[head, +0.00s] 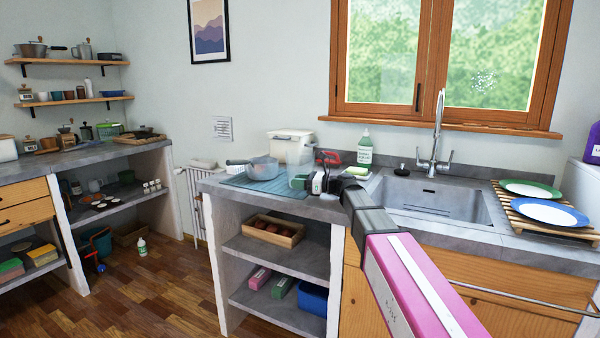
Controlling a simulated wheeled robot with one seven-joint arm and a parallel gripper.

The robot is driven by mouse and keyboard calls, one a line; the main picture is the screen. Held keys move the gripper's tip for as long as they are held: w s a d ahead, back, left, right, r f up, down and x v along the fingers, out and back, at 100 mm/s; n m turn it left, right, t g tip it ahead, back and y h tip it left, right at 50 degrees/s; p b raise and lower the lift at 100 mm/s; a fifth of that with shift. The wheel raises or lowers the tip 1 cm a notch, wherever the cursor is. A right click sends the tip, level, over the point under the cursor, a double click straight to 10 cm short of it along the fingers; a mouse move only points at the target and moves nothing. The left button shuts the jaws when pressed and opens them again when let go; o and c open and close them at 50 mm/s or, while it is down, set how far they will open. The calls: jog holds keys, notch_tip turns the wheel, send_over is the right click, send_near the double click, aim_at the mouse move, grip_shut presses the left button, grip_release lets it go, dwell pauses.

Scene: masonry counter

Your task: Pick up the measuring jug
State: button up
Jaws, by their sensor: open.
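A clear, see-through vessel that looks like the measuring jug (299,153) stands on the counter left of the sink, in front of a white bin. Its outline is faint. My gripper (313,183) is open at the end of my arm, over the counter's front part. It appears nearer to me than the jug and slightly to its right, with no visible hold on anything. The small dark parts of my gripper overlap green and red items behind, so the exact gap to the jug cannot be told.
A grey pan (264,168) sits left of the jug on a blue mat (240,181). A white bin (278,146) stands behind. A green soap bottle (365,150) and the sink (430,199) lie to the right. A wooden rack (520,214) holds plates.

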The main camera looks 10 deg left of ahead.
aim_at(296, 169)
jog(key=shift+w+a, duration=0.1)
jog(key=shift+a, duration=0.4)
grip_shut()
jog(key=shift+r, duration=0.2)
jog(key=shift+r, duration=1.95)
jog(key=s+a+r, duration=0.4)
jog(key=a+r, duration=0.2)
jog(key=a, duration=0.4)
jog(key=shift+s+a+r, duration=0.2)
jog(key=shift+a+r, duration=0.1)
jog(key=shift+a, duration=0.05)
